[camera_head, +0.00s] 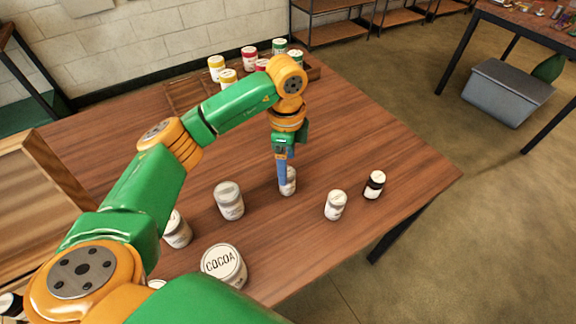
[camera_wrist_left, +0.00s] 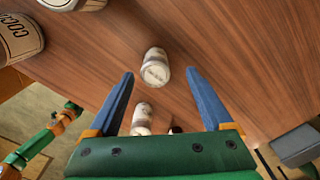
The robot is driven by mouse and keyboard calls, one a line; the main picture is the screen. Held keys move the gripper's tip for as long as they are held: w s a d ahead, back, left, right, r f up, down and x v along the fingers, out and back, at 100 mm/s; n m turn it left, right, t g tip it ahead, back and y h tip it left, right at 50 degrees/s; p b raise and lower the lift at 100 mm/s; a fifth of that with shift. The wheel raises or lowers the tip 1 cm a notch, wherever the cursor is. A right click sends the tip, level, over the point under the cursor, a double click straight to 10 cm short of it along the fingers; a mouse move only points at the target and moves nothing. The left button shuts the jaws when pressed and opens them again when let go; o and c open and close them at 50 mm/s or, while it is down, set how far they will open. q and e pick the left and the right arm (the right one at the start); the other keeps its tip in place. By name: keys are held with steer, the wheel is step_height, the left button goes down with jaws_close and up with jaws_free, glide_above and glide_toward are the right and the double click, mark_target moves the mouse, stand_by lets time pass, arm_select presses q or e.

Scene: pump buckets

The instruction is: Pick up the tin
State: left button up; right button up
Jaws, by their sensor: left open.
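Several pale, light-lidded tins stand on the brown table, and I cannot tell which one the task means. My left gripper (camera_head: 284,186) points down, open, over one white tin (camera_head: 291,180), partly hiding it. In the left wrist view, this tin (camera_wrist_left: 155,72) shows between the tips of the two blue fingers (camera_wrist_left: 159,74), with a gap on each side. Other tins stand at left (camera_head: 229,201), at right (camera_head: 335,206) and nearer me (camera_head: 177,231). A large tin marked COCOA (camera_head: 223,264) stands near the front. My right gripper is not clearly seen.
A wooden rack (camera_head: 183,94) with red, yellow and green-topped containers is at the back. A wooden board (camera_head: 60,168) rises at left. The table's right side is clear.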

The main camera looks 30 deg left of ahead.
arm_select(q)
steer(key=f, duration=0.3)
steer(key=f+p, duration=0.1)
steer(key=f, duration=0.1)
steer(key=shift+s+d, duration=0.15)
steer(key=shift+s, duration=0.2)
steer(key=shift+w+f, duration=0.1)
steer(key=shift+f, duration=0.05)
jaws_close()
steer(key=shift+r, duration=0.2)
